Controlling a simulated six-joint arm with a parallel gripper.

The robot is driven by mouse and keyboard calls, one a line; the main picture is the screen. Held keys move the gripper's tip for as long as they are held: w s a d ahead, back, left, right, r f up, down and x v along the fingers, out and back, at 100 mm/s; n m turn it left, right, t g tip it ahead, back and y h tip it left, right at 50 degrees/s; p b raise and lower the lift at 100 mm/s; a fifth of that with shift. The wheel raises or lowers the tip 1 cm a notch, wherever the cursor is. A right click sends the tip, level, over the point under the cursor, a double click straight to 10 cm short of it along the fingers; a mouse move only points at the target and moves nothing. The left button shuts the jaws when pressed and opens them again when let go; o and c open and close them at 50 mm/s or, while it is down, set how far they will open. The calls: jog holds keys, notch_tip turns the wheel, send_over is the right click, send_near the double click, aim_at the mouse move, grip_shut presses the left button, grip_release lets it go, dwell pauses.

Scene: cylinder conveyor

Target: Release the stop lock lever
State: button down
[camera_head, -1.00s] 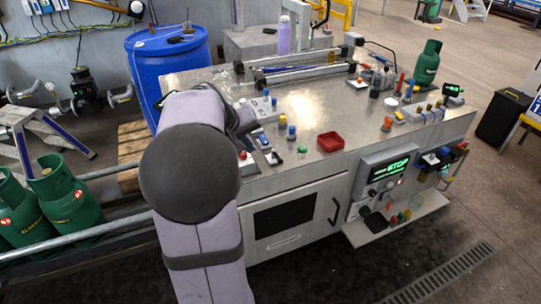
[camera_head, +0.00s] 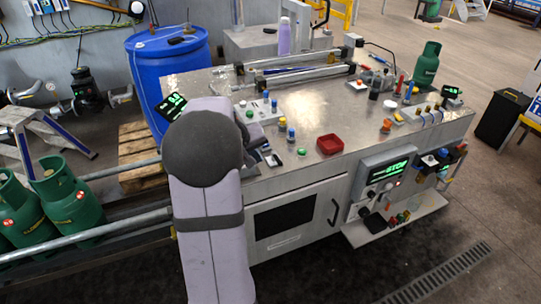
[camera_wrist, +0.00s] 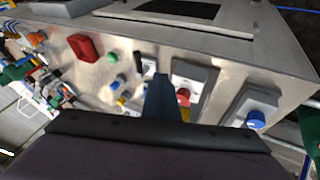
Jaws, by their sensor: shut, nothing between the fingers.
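My gripper (camera_wrist: 160,82) is shut and empty, seen as a narrow blue bar in the wrist view. It points over the row of small controls near the table edge. A grey box with a red knob (camera_wrist: 183,94) is just right of the fingers. A grey box with a blue knob (camera_wrist: 255,119) is further right, apart from them. I cannot tell which part is the stop lock lever, or whether the fingers touch anything. In the head view, my arm hides the fingertips and the red knob. The control panel (camera_head: 372,163) shows green "STOP" text.
The steel table (camera_head: 310,105) carries a red tray (camera_head: 330,144) and several small coloured knobs. A blue drum (camera_head: 172,62) stands behind the table's left end. Green gas cylinders (camera_head: 68,195) stand at the left along a rail (camera_head: 85,240). The table's middle is fairly clear.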

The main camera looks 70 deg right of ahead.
aim_at(277, 161)
jog(key=x, duration=0.3)
jog(key=shift+p, duration=0.3)
jog(key=shift+s+d+p, duration=0.75)
jog(key=shift+p, duration=0.05)
jog(key=shift+s+d+f+p, duration=0.35)
jog(key=shift+s+d, duration=0.25)
jog(key=shift+d, duration=0.05)
